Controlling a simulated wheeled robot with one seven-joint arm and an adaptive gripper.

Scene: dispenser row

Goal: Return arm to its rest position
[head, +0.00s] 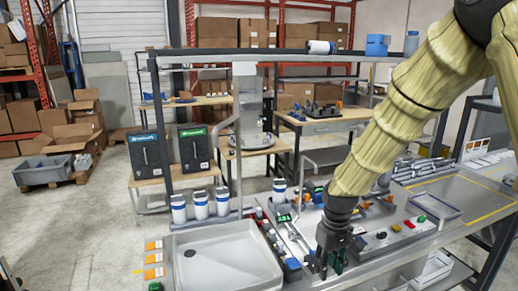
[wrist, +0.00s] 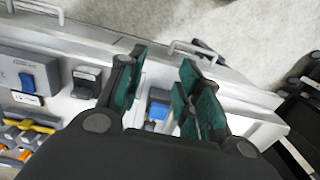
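My arm (head: 407,90), in a ribbed yellowish sleeve, reaches down from the top right of the head view. My gripper (head: 326,272) hangs over the front part of the workbench, to the right of the white sink basin. In the wrist view, my gripper (wrist: 166,75) has its two green-padded fingers apart with nothing held between them. A blue-topped item (wrist: 158,110) shows on the bench beyond the gap. The gripper's height above the bench is hard to tell.
The white basin (head: 217,262) lies left of my gripper. White dispensers (head: 200,206) stand behind it. Small parts and a metal tray (head: 433,207) lie on the bench to the right. In the wrist view, a grey box with a blue switch (wrist: 27,82) and open floor (wrist: 240,35) show.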

